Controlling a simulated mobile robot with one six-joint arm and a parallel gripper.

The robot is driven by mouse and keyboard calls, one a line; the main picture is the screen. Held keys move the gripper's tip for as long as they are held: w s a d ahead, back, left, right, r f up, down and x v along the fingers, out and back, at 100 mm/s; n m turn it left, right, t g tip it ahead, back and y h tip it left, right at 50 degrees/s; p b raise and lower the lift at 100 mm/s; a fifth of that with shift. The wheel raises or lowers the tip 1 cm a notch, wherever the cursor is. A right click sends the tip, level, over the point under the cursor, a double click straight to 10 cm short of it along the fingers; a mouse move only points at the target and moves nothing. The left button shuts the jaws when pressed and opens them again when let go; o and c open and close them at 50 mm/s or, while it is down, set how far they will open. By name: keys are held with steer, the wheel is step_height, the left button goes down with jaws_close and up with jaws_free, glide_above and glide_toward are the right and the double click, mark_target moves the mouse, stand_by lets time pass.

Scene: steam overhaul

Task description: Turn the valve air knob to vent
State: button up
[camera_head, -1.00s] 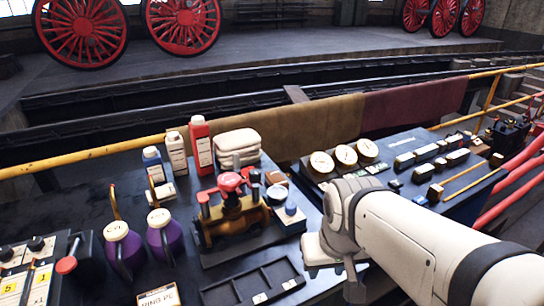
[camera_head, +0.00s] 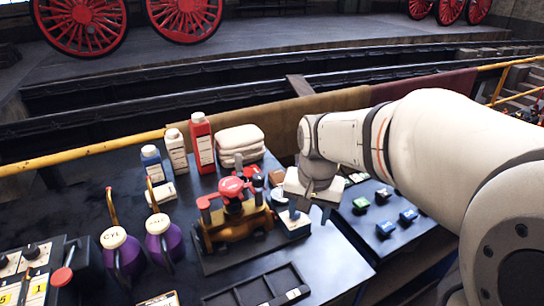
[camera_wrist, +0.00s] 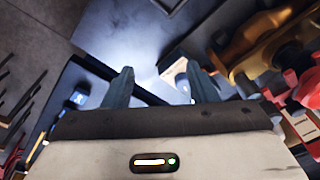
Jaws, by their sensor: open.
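I cannot tell for certain which part is the valve air knob, and no vent marking is readable. A brass valve assembly (camera_head: 240,233) with red fittings and a red top stands on the dark bench; its brass body also shows at the upper right of the wrist view (camera_wrist: 255,45). My gripper (camera_head: 302,208) is above that block, close to the valve assembly's right side. In the wrist view my gripper (camera_wrist: 158,80) has its two fingers apart with nothing held between them.
Purple bottles (camera_head: 163,243) stand left of the valve assembly, with a red bottle (camera_head: 202,145) and folded cloths (camera_head: 239,145) behind. A black divided tray (camera_head: 262,291) lies in front.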

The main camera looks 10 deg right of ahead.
steer(key=w+m, duration=0.1)
steer(key=w, duration=0.2)
steer(key=w+f+m+g+p, duration=0.1)
steer(key=w+m, duration=0.1)
steer(key=w, duration=0.2)
steer(key=w+f+m, duration=0.1)
steer(key=w+m, duration=0.1)
steer(key=w, duration=0.2)
steer(key=shift+w+f+m, duration=0.2)
steer(key=shift+w+m, duration=0.05)
steer(key=shift+m, duration=0.15)
step_height(320, 180, down, 8)
steer(key=shift+r+p, duration=0.2)
steer(key=shift+p, duration=0.15)
steer(key=shift+c, duration=0.2)
steer(key=c, duration=0.9)
